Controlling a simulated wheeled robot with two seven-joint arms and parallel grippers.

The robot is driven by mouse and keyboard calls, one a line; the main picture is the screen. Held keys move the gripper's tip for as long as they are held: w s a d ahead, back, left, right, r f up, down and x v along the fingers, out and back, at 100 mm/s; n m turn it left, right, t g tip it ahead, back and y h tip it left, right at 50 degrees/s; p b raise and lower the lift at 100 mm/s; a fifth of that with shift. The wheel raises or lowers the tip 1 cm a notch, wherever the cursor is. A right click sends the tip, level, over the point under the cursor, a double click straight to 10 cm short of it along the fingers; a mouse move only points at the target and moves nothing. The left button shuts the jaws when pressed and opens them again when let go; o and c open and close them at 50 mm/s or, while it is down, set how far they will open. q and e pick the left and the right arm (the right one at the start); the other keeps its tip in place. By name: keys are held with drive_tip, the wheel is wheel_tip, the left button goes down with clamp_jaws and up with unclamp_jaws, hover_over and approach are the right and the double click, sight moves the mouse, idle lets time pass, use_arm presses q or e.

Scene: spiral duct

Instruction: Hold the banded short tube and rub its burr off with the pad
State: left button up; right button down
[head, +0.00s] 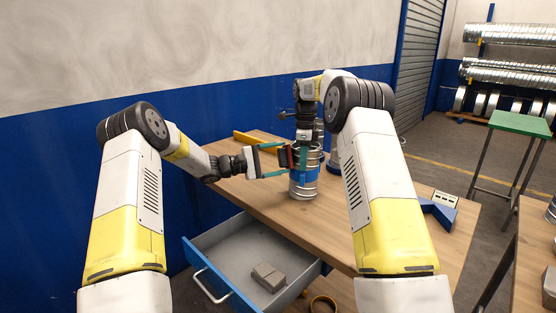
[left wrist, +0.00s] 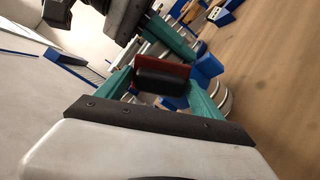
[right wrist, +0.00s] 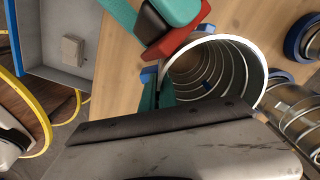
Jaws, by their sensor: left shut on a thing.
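The banded short tube (head: 304,185) is a ribbed metal tube with a blue band, standing upright on the workbench. Its open top (right wrist: 208,68) faces the right wrist view. My right gripper (right wrist: 157,92) reaches down from above and is shut on the tube's wall at the rim. My left gripper (head: 270,160) is shut on the pad (left wrist: 162,77), a dark block with a red-brown face. The pad (right wrist: 172,32) is beside the tube's rim, its red face towards the tube; whether they touch is unclear. I cannot make out the burr.
The wooden workbench (head: 250,195) has an open drawer (head: 225,252) holding a grey block (head: 268,276). Other tubes (right wrist: 300,115) stand close to the banded one. A blue angled piece (head: 438,213) lies at the bench's right end. A yellow piece (head: 258,142) lies at the back.

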sight(286, 147)
use_arm(q)
drive_tip(key=shift+w+d, duration=0.1)
drive_tip(key=shift+d, duration=0.2)
drive_tip(key=shift+r, duration=0.1)
drive_tip(key=shift+r, duration=2)
drive_tip(key=shift+f, duration=0.15)
drive_tip(key=shift+f, duration=2)
use_arm(e)
drive_tip(key=shift+a, duration=0.1)
use_arm(q)
drive_tip(key=v, duration=0.6)
drive_tip(key=shift+a+r, duration=0.1)
